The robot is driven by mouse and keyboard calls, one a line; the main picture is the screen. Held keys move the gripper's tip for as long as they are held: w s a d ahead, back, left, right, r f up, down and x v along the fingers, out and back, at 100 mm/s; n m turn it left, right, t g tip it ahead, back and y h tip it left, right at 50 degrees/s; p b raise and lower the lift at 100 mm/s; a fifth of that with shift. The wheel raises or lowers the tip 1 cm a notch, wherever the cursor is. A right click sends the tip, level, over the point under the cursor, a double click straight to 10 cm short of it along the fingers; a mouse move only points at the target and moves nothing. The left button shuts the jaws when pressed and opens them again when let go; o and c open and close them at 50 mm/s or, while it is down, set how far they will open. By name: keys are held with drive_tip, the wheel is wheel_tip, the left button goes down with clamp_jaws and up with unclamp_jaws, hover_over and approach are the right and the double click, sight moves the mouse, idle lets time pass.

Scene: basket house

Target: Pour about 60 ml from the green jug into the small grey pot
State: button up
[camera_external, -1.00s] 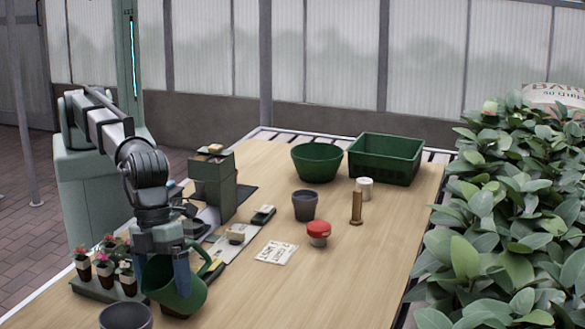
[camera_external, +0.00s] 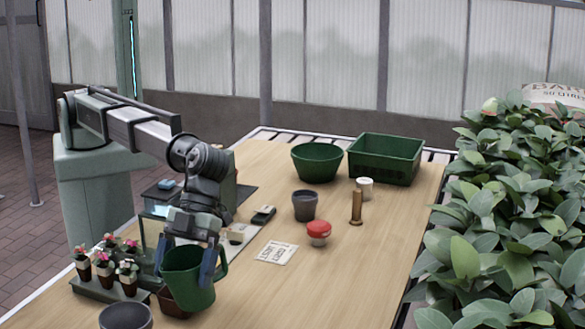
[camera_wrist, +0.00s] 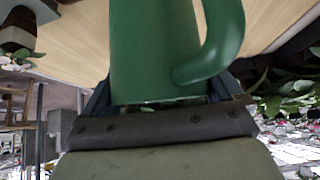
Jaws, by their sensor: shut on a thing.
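The green jug (camera_external: 188,282) is between the fingers of my gripper (camera_external: 184,264), which is shut on it. The jug stands close to upright in the outside view, with its handle to the right. In the wrist view the jug (camera_wrist: 150,45) fills the top middle, its handle on the right; its mouth and contents are hidden. A small grey pot (camera_external: 306,207) stands mid-table, to the right of and beyond the jug. A wider grey pot (camera_external: 126,317) stands at the near left edge, partly cut off by the frame.
A brown container (camera_external: 170,302) shows partly behind the jug. Potted flowers in a tray (camera_external: 100,290) stand left of it. A red-lidded jar (camera_external: 318,233), a paper packet (camera_external: 276,252), a brown cylinder (camera_external: 357,208) and a white jar (camera_external: 365,188) stand or lie beyond. The front right tabletop is clear.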

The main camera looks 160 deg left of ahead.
drive_tip(key=shift+s+a+f+h, duration=0.2)
drive_tip(key=shift+a+f+h, duration=0.15)
drive_tip(key=shift+a+h, duration=0.3)
drive_tip(key=shift+t, duration=0.3)
